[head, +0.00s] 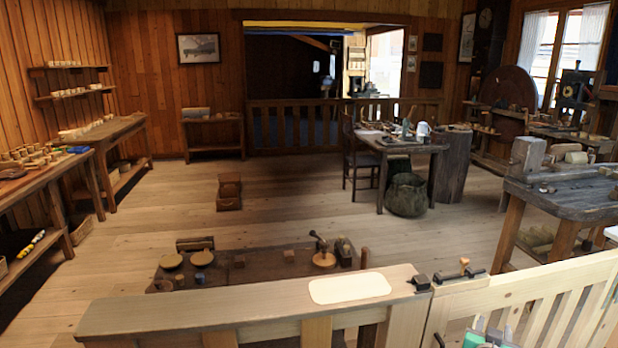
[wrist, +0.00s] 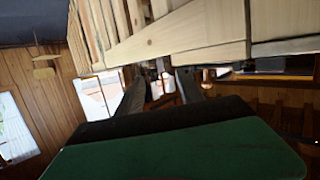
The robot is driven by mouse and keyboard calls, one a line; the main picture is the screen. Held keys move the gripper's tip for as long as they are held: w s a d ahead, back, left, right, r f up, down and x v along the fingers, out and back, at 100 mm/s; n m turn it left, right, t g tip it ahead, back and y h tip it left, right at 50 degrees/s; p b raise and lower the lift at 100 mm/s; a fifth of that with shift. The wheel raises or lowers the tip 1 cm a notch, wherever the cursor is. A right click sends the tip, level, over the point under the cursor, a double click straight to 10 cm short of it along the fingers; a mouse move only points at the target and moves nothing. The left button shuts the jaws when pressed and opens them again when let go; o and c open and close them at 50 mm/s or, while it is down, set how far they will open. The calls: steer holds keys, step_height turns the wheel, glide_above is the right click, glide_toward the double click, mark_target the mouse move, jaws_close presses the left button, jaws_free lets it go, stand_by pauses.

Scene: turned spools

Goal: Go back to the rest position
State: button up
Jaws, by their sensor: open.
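My gripper (wrist: 162,78) shows in the wrist view as two dark fingers standing apart, with nothing between them. Its dark and green body fills the bottom of that view. The pale wooden slatted gate (wrist: 195,38) hangs across the top of the wrist view, beyond the fingers. In the head view, a green and grey part of my arm shows at the bottom edge, in front of the gate (head: 545,290). The fingers cannot be made out clearly there.
A wooden ledge (head: 240,305) with a pale oval inlay (head: 350,288) crosses the front, joining the gate at a dark latch (head: 421,283). Behind it stands a low dark table (head: 260,272) with turned pieces. A heavy workbench (head: 560,203) stands right. Open floor lies beyond.

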steer(key=s+a+f+g+y, duration=0.2)
steer(key=s+f+g, duration=0.1)
steer(key=f, duration=0.5)
steer(key=s+a+f+g+y, duration=0.6)
steer(key=s+a+f+g, duration=0.15)
steer(key=s+a, duration=0.45)
steer(key=s+a+r+n+g+y, duration=0.1)
steer(key=s+a+r+n, duration=0.15)
steer(key=a+r, duration=0.2)
steer(key=s+a+r+n+g+y, duration=0.1)
steer(key=s+a+r, duration=0.25)
steer(key=a, duration=0.25)
steer(key=w+a+r+n+t, duration=0.4)
steer(key=w+a+r, duration=0.1)
steer(key=a+r, duration=0.5)
steer(key=shift+p, duration=0.3)
steer(key=shift+w, duration=0.1)
